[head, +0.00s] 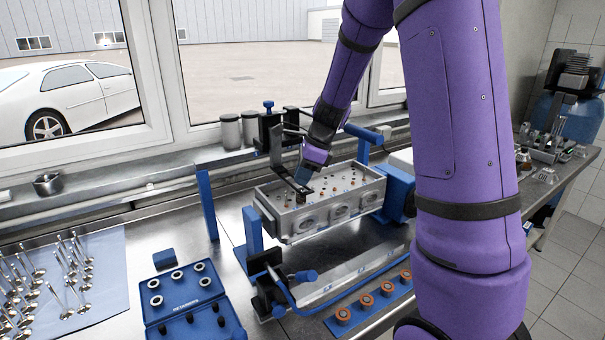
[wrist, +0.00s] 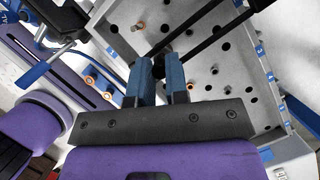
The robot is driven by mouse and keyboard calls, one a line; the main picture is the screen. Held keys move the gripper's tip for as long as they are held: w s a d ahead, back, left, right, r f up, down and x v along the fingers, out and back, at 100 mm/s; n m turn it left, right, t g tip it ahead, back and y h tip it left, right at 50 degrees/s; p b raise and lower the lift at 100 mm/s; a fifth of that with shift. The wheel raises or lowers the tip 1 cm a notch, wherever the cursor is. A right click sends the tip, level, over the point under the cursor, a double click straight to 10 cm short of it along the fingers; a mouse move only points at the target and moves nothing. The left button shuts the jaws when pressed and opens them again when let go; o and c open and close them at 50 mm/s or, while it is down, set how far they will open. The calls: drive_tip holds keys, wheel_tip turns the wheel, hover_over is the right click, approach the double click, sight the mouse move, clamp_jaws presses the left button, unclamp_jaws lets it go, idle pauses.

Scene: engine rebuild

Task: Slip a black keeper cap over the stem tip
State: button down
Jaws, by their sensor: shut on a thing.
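The grey cylinder head (head: 362,190) sits in a blue stand on the bench, its top dotted with holes and small copper-coloured pieces. It also fills much of the wrist view (wrist: 205,50). My gripper (head: 303,178) is low over the left part of its top. In the wrist view my gripper's blue fingers (wrist: 158,72) are close together, with a small dark thing, seemingly a black keeper cap (wrist: 158,67), between their tips. I cannot tell whether it touches a stem; the stem tip is hidden. More black caps (head: 220,321) lie in the blue case (head: 165,327).
A black fixture arm (head: 278,160) reaches over the head close to my gripper; dark rods (wrist: 215,30) cross the wrist view there. Valves lie on a blue cloth (head: 105,250) at left. A blue strip with orange-topped parts (head: 366,300) lies in front.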

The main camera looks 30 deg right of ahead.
drive_tip(key=shift+f, duration=0.45)
drive_tip(key=c, duration=1)
unclamp_jaws()
drive_tip(key=shift+c, duration=0.2)
drive_tip(key=v, duration=1)
drive_tip(key=shift+d+r, duration=0.2)
drive_tip(key=shift+r, duration=0.15)
drive_tip(key=shift+s, duration=0.15)
